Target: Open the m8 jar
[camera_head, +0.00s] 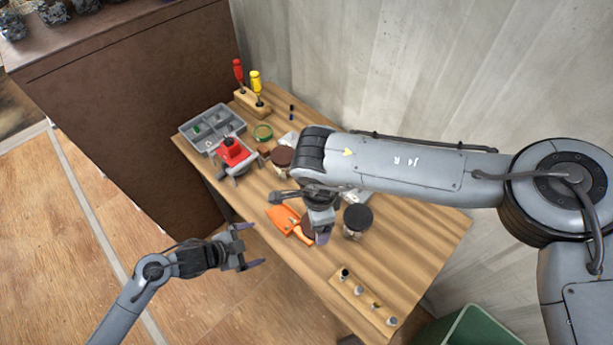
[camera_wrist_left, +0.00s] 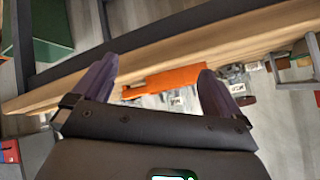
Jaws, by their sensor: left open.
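Several jars with dark lids stand on the wooden table: one with a brown lid (camera_head: 282,156), one with a black lid (camera_head: 357,218), and a brown-lidded one (camera_head: 308,225) partly hidden by my right gripper. I cannot read any label, so I cannot tell which is the m8 jar. My left gripper (camera_head: 250,245) is open and empty, beyond the table's left edge and apart from the jars. Its two fingers also show in the left wrist view (camera_wrist_left: 158,68). My right gripper (camera_head: 309,218) is over the middle of the table; its jaws are not clear.
An orange object (camera_head: 283,218) lies near the table's left edge. A grey divided tray (camera_head: 213,127), a red-and-grey device (camera_head: 232,152) and a wooden stand (camera_head: 251,103) with red and yellow handles are at the back. A wooden strip (camera_head: 362,301) with small pieces is in front.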

